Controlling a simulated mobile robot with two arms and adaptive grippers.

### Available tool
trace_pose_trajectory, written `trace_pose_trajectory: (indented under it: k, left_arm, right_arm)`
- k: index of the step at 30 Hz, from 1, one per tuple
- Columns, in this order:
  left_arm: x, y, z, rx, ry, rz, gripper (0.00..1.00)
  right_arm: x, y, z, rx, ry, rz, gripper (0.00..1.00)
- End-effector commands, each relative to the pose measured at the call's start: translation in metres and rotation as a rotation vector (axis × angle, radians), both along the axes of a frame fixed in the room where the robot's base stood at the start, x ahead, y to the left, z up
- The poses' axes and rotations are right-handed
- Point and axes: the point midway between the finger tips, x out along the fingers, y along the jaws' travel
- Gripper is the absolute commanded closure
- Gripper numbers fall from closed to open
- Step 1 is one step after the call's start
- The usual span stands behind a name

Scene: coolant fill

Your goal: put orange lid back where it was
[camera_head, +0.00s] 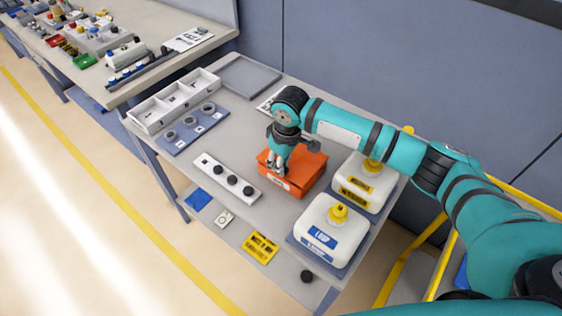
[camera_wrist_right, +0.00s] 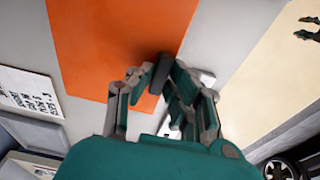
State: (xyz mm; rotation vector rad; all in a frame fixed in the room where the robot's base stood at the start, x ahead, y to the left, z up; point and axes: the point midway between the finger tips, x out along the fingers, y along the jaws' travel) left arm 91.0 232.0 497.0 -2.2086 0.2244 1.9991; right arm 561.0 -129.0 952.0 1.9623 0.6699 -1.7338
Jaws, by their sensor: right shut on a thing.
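The orange lid (camera_head: 306,166) shows as the flat top of an orange box-like thing in the middle of the table in the head view. Its flat orange surface fills the upper left of the right wrist view (camera_wrist_right: 95,40). My right gripper (camera_head: 278,168) points down at the lid's left side. In the right wrist view its fingertips (camera_wrist_right: 160,75) close around a small dark handle near the lid's edge. I cannot tell whether the lid touches the box all round.
Two white jugs with yellow caps (camera_head: 331,230) (camera_head: 364,183) stand right of the box. A white strip with black knobs (camera_head: 212,174) lies left. A blue panel with rings (camera_head: 187,132), a white compartment tray (camera_head: 172,102) and an empty grey tray (camera_head: 249,77) are at the back left.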

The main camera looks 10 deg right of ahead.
Motion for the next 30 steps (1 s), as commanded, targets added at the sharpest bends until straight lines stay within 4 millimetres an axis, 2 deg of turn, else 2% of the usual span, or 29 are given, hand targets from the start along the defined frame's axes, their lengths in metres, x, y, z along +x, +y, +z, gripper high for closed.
trace_pose_trajectory:
  k: [13, 14, 19, 26, 30]
  left_arm:
    - [-0.0033, 0.0038, 0.0016, 0.005, 0.006, 0.002, 0.6]
    - [-0.0036, 0.0038, 0.0015, 0.005, 0.006, 0.001, 0.6]
    - [-0.0046, 0.0039, 0.0014, 0.005, 0.008, 0.001, 0.6]
    - [-0.0051, 0.0038, 0.0014, 0.005, 0.008, 0.001, 0.6]
    - [-0.0052, 0.0037, -0.0005, 0.005, 0.008, 0.0, 0.6]
  right_arm:
    - [-0.0001, 0.0001, -0.0107, 0.0, 0.0, 0.0, 1.0]
    - [-0.0002, 0.0, -0.0109, -0.001, 0.001, 0.0, 0.82]
    - [-0.0003, 0.0001, -0.0109, -0.001, 0.001, 0.0, 0.61]
    - [-0.0002, 0.0, -0.0106, -0.001, 0.001, 0.0, 0.61]
    - [0.0007, -0.0001, -0.0035, 0.0, -0.003, 0.0, 0.61]
